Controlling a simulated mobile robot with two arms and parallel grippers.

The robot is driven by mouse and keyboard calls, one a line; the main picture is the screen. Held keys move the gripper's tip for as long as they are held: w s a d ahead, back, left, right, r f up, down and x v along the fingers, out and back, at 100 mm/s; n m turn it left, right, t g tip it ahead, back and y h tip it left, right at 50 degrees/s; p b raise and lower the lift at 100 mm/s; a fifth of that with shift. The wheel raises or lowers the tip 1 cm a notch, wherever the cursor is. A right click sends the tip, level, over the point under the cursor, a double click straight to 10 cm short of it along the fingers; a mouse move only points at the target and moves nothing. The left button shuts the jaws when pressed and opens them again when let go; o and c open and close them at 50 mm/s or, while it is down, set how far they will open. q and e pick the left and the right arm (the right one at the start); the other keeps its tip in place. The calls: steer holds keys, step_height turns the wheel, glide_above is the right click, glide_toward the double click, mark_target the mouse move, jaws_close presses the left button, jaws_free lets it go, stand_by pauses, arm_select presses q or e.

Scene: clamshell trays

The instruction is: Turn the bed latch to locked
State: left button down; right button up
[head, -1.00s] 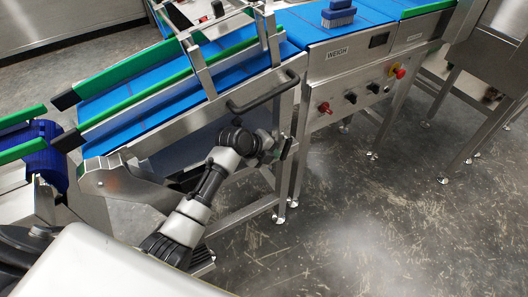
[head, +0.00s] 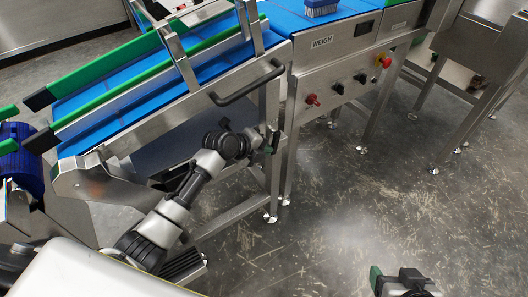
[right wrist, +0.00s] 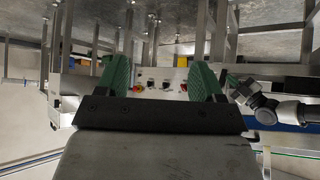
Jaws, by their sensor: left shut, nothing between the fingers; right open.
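A steel panel marked WEIGH (head: 322,41) carries a red-handled knob (head: 312,100), two black knobs (head: 338,88) and a red button on yellow (head: 384,62). None of them is labelled legibly as the bed latch, so I cannot tell which it is. My left gripper (head: 271,142) is shut and empty beside the conveyor's front leg, left of and below the red-handled knob. My right gripper (right wrist: 160,78) is open and empty, its green fingers wide apart, with the panel's controls showing between them further off. In the head view one green finger (head: 376,280) shows at the bottom edge.
A blue conveyor (head: 165,75) with green rails and a black bar handle (head: 247,84) stands at the left. A blue brush (head: 322,8) lies on the weigh belt. Floor (head: 330,205) is clear in front of the panel.

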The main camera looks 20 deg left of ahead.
arm_select(q)
steer(key=shift+d+b, duration=0.1)
steer(key=shift+b, duration=0.4)
arm_select(e)
steer(key=w+r+t, duration=0.1)
steer(key=w+a+r+t, duration=0.1)
steer(key=w+r+t+y, duration=0.1)
steer(key=shift+w+a+t, duration=0.3)
steer(key=shift+t, duration=0.1)
arm_select(q)
steer(key=shift+r+p, duration=0.55)
steer(key=shift+r, duration=0.2)
arm_select(e)
steer(key=s+f+g, duration=0.1)
steer(key=s+d+f+g, duration=0.1)
steer(key=g, duration=0.1)
steer(key=shift+s+d+f+h, duration=0.1)
steer(key=shift+s+f+h, duration=0.05)
steer(key=shift+s+h, duration=0.2)
